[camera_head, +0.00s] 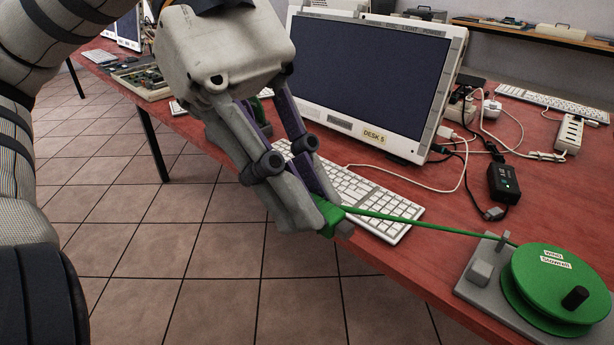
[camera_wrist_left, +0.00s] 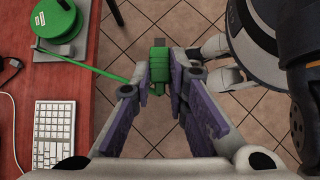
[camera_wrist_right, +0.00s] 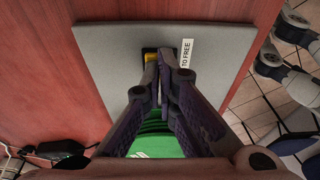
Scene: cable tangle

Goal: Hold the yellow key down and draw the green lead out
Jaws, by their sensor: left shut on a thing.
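My left gripper (camera_head: 318,212) is shut on the green plug end (camera_wrist_left: 158,68) of the green lead (camera_head: 415,218), beyond the table's front edge over the floor. The lead runs nearly straight from there to the green reel (camera_head: 552,282), which sits on a grey base plate (camera_head: 468,288) at the right. My right gripper (camera_wrist_right: 158,85) is shut in the right wrist view, its tips at the yellow key (camera_wrist_right: 151,57) in a dark slot of the plate (camera_wrist_right: 105,50). The tips partly cover the key; I cannot tell whether they press it.
A monitor (camera_head: 370,75) and white keyboard (camera_head: 355,195) stand behind the lead. A black adapter (camera_head: 503,184), white cables and a power strip (camera_head: 568,135) lie at the right. A label reading "TO FREE" (camera_wrist_right: 186,53) is beside the key. The floor (camera_head: 200,250) in front is clear.

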